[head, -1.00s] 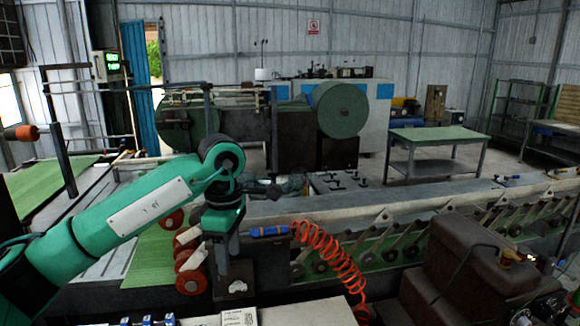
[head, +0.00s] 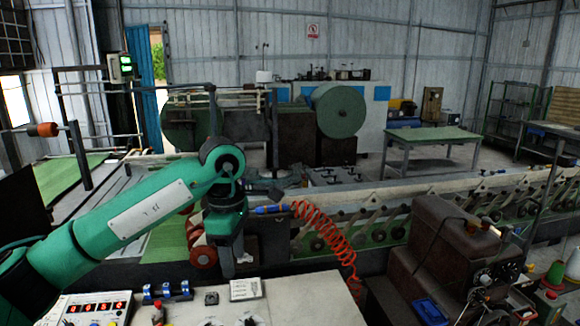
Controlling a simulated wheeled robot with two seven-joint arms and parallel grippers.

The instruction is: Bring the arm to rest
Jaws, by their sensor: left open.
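My left arm (head: 150,212) comes in from the left, green with a white label, and bends down at a round dark joint. My left gripper (head: 228,268) hangs pointing down, open, with nothing seen between its fingers. It is above the back edge of the white-topped table, in front of the long machine. Its fingertips are dark and small in the picture. My right gripper is not in view.
A red coiled hose (head: 325,232) hangs close right of the gripper.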

